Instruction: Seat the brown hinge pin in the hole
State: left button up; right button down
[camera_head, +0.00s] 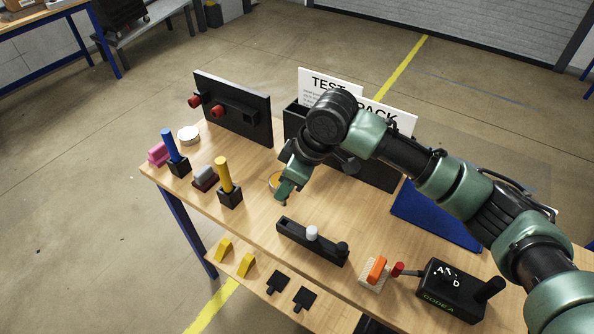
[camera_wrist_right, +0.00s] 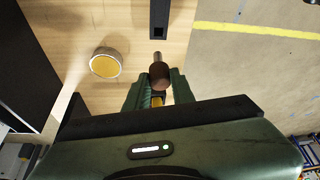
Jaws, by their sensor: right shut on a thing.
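In the right wrist view, my right gripper (camera_wrist_right: 157,88) is shut on the brown hinge pin (camera_wrist_right: 159,76). Its bare silver shaft points toward the end of a black bar (camera_wrist_right: 160,12), which has a small dark recess. In that view a narrow gap shows between shaft tip and bar; their height difference is unclear. I cannot tell whether this recess is the pin's hole. The pin cannot be made out in the head view. My left gripper is not in view.
A round yellow-topped disc (camera_wrist_right: 106,63) lies beside the gripper. Blue (camera_head: 170,147) and yellow (camera_head: 223,175) posts stand in black blocks to the left. A black upright panel (camera_head: 245,120) stands behind. An orange-topped block (camera_head: 376,270) and black control box (camera_head: 452,290) are at right.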

aim_at(284, 205)
jog(key=shift+s+a+r, duration=0.25)
jog(key=shift+s+a, duration=0.05)
jog(key=shift+s, duration=0.15)
jog(key=shift+w+d+p, duration=0.2)
jog(key=shift+p, duration=0.3)
jog(key=shift+d+f, duration=0.1)
jog(key=shift+f, duration=0.5)
jog(key=shift+s+f, duration=0.1)
jog(key=shift+f, duration=0.25)
jog(key=shift+f+b, duration=0.8)
jog(key=shift+f, duration=0.8)
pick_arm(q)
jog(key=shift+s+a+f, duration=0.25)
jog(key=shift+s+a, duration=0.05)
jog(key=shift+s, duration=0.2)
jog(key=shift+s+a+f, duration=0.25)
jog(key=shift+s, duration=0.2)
pick_arm(e)
jog(key=shift+f, duration=0.45)
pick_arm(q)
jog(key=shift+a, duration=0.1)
